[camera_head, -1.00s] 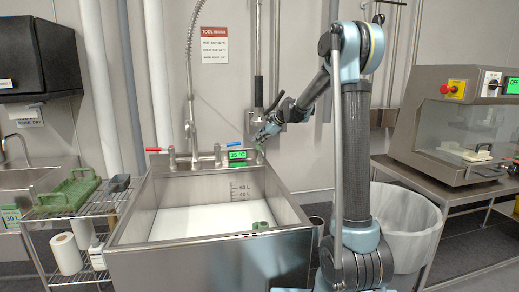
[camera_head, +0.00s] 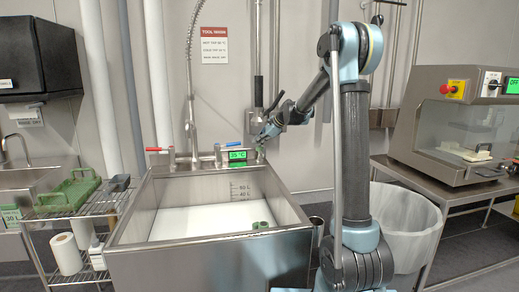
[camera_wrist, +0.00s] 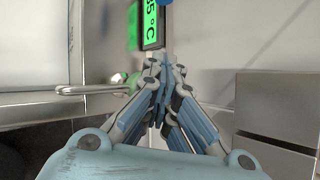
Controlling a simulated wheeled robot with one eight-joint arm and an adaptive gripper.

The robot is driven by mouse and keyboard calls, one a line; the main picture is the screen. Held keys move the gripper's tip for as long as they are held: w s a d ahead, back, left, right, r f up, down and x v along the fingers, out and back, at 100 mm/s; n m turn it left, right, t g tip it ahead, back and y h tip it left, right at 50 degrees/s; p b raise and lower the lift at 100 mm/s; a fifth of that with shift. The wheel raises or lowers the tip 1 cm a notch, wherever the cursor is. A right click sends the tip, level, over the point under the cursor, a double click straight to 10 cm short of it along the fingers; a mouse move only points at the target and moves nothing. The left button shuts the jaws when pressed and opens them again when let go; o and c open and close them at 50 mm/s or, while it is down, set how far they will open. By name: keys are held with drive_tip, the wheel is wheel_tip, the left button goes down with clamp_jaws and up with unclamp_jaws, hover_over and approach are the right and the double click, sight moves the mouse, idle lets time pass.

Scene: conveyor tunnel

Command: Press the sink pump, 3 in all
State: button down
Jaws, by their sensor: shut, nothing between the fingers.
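The steel sink (camera_head: 210,260) stands in the middle of the head view. The sink pump (camera_head: 261,152) shows as a small greenish part at the sink's back right corner, beside the green temperature display (camera_head: 237,155). In the wrist view the pump (camera_wrist: 90,89) shows as a metal spout with green behind the fingers. My gripper (camera_head: 262,139) is shut and empty, with its fingertips pointing down just over the pump. The fingertips also show in the wrist view (camera_wrist: 164,62). They hide part of the pump, so I cannot tell whether they touch it.
A red-handled tap (camera_head: 170,155) and a hanging sprayer hose (camera_head: 190,90) stand along the sink's back edge. A small green object (camera_head: 261,225) lies in the basin. A wire rack (camera_head: 110,210) is on the left; a white bin (camera_head: 408,235) and a steel machine (camera_head: 460,130) are on the right.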

drive_tip(key=shift+f, duration=0.5)
idle(0.7)
drive_tip(key=shift+r, duration=1.45)
drive_tip(key=shift+r, duration=2.5)
